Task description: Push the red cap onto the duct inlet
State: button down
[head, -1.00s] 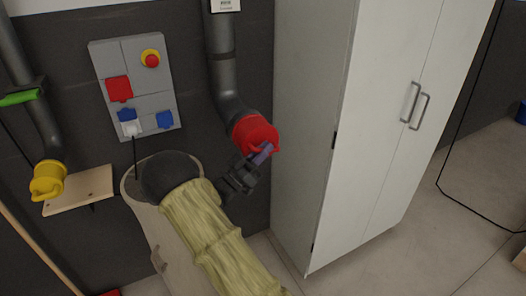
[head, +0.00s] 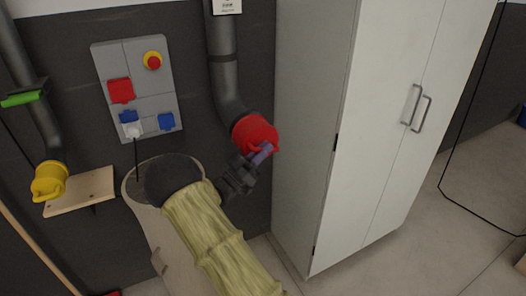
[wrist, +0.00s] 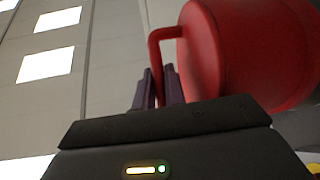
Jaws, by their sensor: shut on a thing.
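The red cap (head: 254,133) is at the lower end of the dark grey duct (head: 226,75), in the middle of the head view. It covers the duct's mouth from sight, so I cannot tell how far it is seated. My gripper (head: 262,153) is shut on the cap's handle. In the wrist view the red cap (wrist: 250,50) fills the upper right, and its bent handle runs down between the two purple-grey fingers of my gripper (wrist: 160,90).
A tall light-grey cabinet (head: 305,130) stands close to the right of the duct. A grey panel (head: 140,85) with sockets and a red button is on the wall to the left. A yellow cap (head: 48,180) is on another duct near a wooden shelf (head: 85,192). Open floor lies at the right.

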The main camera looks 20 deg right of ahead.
jog(key=shift+w+a+b, duration=0.1)
jog(key=shift+w+b, duration=0.45)
jog(key=shift+w, duration=0.45)
dwell(1.0)
jog(key=c, duration=1.4)
grip_release()
jog(key=shift+f, duration=0.1)
jog(key=b+v, duration=0.2)
jog(key=v, duration=1.5)
jog(key=shift+a+f+b, duration=0.1)
jog(key=shift+a+b, duration=0.1)
jog(key=shift+b, duration=0.15)
